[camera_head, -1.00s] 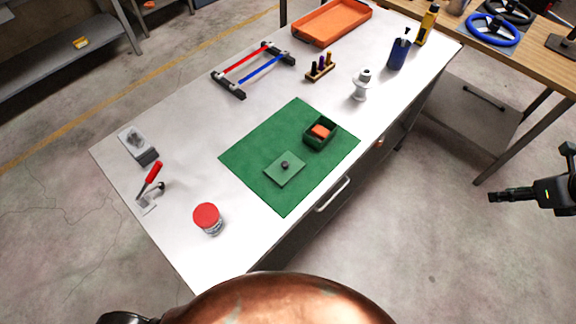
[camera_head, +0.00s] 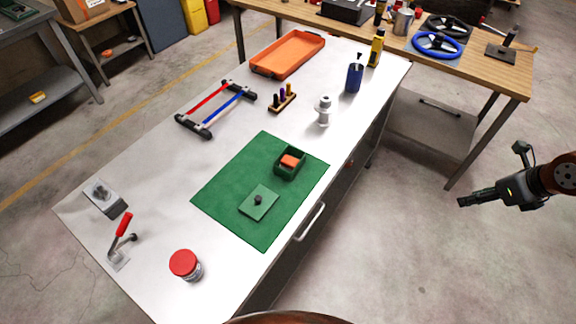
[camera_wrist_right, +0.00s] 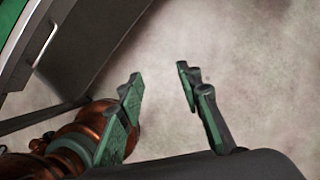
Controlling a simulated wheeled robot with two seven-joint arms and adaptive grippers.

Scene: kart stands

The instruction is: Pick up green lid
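The green lid (camera_head: 259,203) is a flat square with a dark round knob. It lies on the green mat (camera_head: 226,184) on the white table. A small green box (camera_head: 290,163) with an orange block (camera_head: 292,161) inside stands open on the mat, behind and right of the lid. My right gripper (camera_head: 463,202) is out over the floor, right of the table and well apart from the lid. In the right wrist view its fingers (camera_wrist_right: 160,90) are spread with nothing between them. My left gripper is not in view.
A drawer handle (camera_head: 310,222) sticks out at the table's near side.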

